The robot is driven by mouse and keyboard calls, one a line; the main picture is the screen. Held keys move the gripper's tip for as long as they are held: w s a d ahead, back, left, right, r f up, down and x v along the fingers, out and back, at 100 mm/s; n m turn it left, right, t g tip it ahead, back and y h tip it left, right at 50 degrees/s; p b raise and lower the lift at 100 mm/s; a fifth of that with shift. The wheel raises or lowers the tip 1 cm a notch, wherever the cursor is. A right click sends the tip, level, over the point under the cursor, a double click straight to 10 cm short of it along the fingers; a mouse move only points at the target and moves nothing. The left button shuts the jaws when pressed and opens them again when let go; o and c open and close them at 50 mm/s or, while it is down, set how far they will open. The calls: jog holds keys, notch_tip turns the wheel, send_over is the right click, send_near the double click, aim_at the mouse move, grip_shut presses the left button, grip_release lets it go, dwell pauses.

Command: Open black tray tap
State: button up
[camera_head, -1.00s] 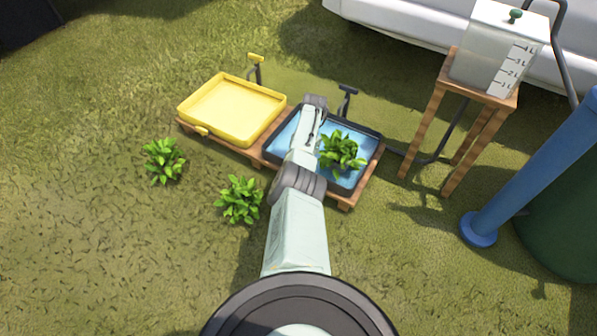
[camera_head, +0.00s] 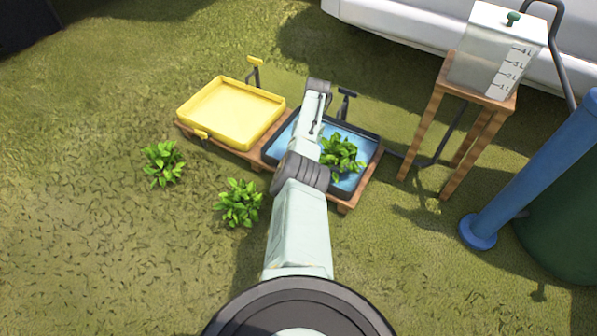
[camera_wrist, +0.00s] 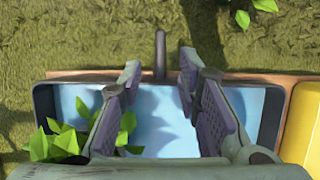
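The black tray (camera_head: 372,160) holds blue water and a leafy green plant (camera_head: 342,152). A black post with a handle (camera_head: 345,103) stands at its far edge. In the wrist view the tray rim (camera_wrist: 42,105) runs across below a thin dark upright bar (camera_wrist: 160,52), with the plant (camera_wrist: 55,143) at left. My gripper (camera_wrist: 160,72) is open and empty over the tray. Its two padded fingers are spread on either side of the bar's line; contact with the bar is not visible.
The yellow tray (camera_head: 232,84) stands beside it at left on the same wooden base. Two loose plants (camera_head: 163,163) sit on the grass in front. A clear tank (camera_head: 495,60) on a wooden stand and a blue pipe (camera_head: 535,170) are at right.

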jog(key=v, duration=0.6)
jog(key=shift+r, duration=0.3)
jog(key=shift+w, duration=0.15)
